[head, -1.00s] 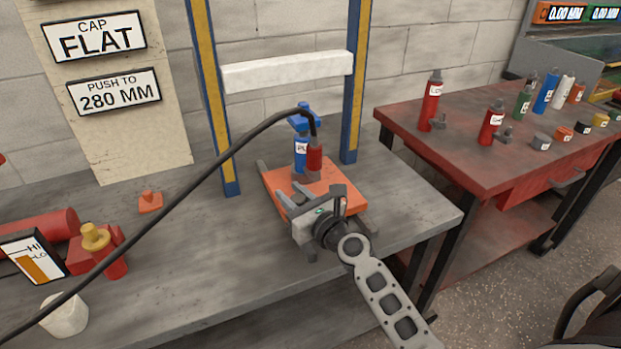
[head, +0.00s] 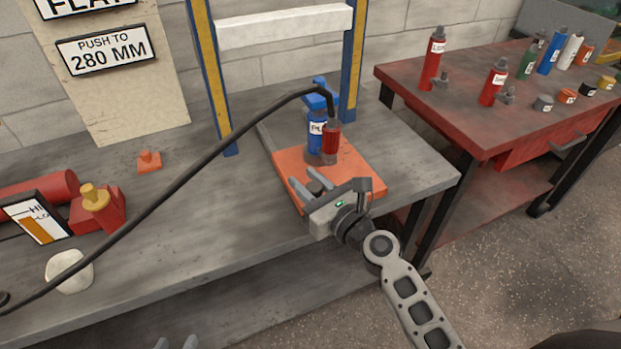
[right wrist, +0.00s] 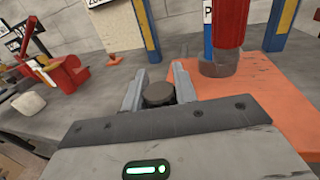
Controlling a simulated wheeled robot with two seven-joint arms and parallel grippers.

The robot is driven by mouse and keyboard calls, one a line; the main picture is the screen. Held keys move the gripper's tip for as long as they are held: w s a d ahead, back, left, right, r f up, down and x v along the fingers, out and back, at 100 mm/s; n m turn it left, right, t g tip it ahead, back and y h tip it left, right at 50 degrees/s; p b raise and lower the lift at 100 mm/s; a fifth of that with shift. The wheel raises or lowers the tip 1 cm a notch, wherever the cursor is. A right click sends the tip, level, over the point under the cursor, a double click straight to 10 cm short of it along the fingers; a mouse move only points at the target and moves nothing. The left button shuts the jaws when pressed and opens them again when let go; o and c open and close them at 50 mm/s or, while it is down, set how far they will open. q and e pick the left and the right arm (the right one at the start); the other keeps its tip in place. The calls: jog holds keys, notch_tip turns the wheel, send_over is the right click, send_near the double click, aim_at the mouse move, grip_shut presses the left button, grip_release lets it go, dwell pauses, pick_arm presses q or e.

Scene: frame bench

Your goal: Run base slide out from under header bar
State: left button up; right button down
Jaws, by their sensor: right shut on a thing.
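The orange base slide (head: 350,182) lies on the bench, in front of the posts and close to the bench's front edge. A blue jack (head: 318,128) and a red cylinder (head: 331,140) stand upright on it, with a black hose attached. The white header bar (head: 285,27) spans the two blue-and-yellow posts, behind and above the slide. My right gripper (head: 308,184) is shut on a dark round knob (right wrist: 159,94) at the slide's near side; the right wrist view shows the knob between the fingers. My left gripper (head: 176,343) shows only its fingertips at the bottom edge, apart and empty.
The black hose (head: 150,212) arches across the bench to the left. A red cart (head: 480,120) with bottles stands at the right. The bench between is clear.

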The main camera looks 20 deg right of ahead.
jog(key=c, duration=1.1)
grip_release()
jog(key=shift+s, duration=0.1)
pick_arm(q)
jog(key=f+b, duration=0.1)
jog(key=b, duration=0.4)
jog(key=shift+w+d+f+t, duration=0.1)
jog(key=shift+d+f+t, duration=0.05)
jog(key=shift+f+t, duration=0.2)
pick_arm(e)
jog(key=v, duration=1.5)
jog(key=shift+s, duration=0.4)
jog(key=shift+d, duration=0.1)
